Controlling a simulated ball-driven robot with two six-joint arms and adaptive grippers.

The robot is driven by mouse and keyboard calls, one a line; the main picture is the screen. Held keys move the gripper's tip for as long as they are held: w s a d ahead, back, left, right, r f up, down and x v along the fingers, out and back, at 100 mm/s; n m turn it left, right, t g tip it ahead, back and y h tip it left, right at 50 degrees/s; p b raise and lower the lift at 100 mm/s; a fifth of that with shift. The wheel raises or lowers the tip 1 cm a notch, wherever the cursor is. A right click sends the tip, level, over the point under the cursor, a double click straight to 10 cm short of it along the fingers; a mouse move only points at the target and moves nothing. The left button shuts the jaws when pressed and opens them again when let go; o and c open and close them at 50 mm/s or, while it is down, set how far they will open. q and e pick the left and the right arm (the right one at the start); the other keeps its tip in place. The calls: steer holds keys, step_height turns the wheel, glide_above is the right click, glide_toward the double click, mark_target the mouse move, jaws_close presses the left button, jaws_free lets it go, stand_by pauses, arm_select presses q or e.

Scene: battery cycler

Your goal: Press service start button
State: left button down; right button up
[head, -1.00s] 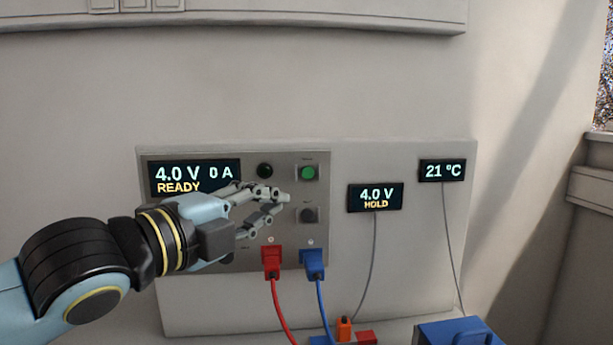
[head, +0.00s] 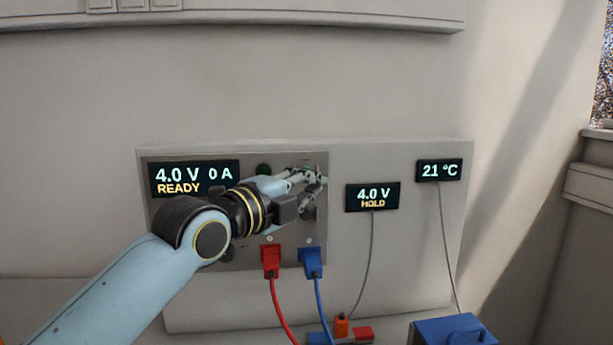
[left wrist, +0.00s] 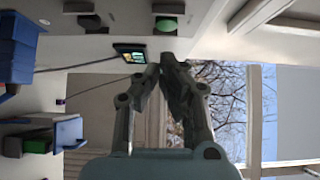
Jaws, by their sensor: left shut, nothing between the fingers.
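The cycler panel (head: 215,257) stands upright on the back wall and its display (head: 194,178) reads 4.0 V, 0 A, READY. My left gripper (head: 319,180) is shut and empty, at the panel's upper right part. It covers the place of the green button, which is hidden in the head view. I cannot tell whether the fingertips touch the button. A dark round lamp or button (head: 264,169) shows left of the fingers. In the left wrist view the closed fingertips (left wrist: 164,62) point toward the pale panel surface. My right gripper is not in view.
A red plug (head: 270,261) and a blue plug (head: 311,262) with cables sit below my gripper. To the right are a 4.0 V HOLD display (head: 373,197) and a 21 °C display (head: 440,170). A blue box (head: 452,331) stands at the lower right.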

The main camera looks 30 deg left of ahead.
arm_select(q)
steer(key=shift+w+a, duration=0.8)
steer(key=shift+w, duration=0.15)
